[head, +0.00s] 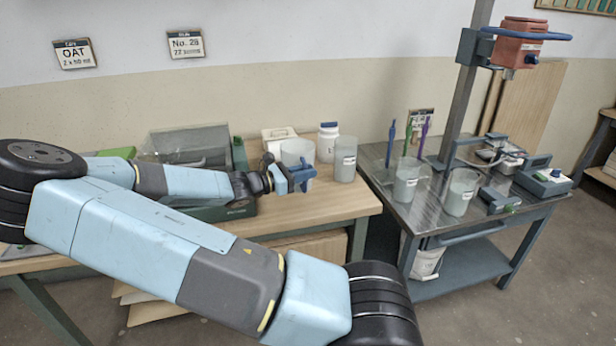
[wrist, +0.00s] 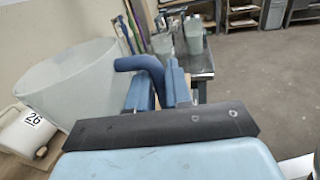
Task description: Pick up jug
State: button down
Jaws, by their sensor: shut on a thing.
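The jug (head: 296,150) is a pale translucent vessel at the right part of the wooden bench in the head view. Its wide body also fills the left of the wrist view (wrist: 70,92). It has a curved blue handle (wrist: 146,68). My gripper (head: 299,176) is in front of the jug and shut on that handle. In the wrist view the blue fingers (wrist: 157,90) stand on either side of it. The jug's lower part is hidden behind my gripper, so I cannot tell whether it touches the bench.
A labelled grey cup (head: 345,167) and a blue-lidded white jar (head: 328,143) stand close right of the jug. A white tub (head: 274,135) is behind it. A metal table (head: 424,212) at right holds two buckets and a mixer stand (head: 464,95). Floor is clear in front.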

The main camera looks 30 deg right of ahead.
jog(key=s+a+r, duration=0.6)
jog(key=s+a, duration=0.1)
jog(key=shift+s+a, duration=0.2)
jog(key=shift+s, duration=0.15)
dwell(0.5)
jog(key=shift+r, duration=0.1)
dwell(0.9)
jog(key=shift+s, duration=0.1)
dwell(0.5)
